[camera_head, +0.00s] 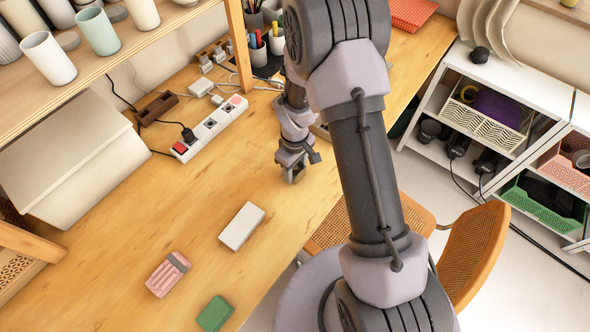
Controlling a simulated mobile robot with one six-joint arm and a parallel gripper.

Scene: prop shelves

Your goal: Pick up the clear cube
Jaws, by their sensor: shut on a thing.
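My gripper (294,173) points down, low over the wooden desk to the right of the power strip. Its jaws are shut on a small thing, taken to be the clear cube. The cube is mostly hidden by the fingers and too small here to make out clearly. I cannot tell whether it touches the desk. No other clear cube shows on the desk.
A white box (242,226), a pink striped block (168,274) and a green block (214,314) lie on the desk (150,215). A white power strip (211,128) lies behind left. A wicker chair (470,250) stands by the right edge.

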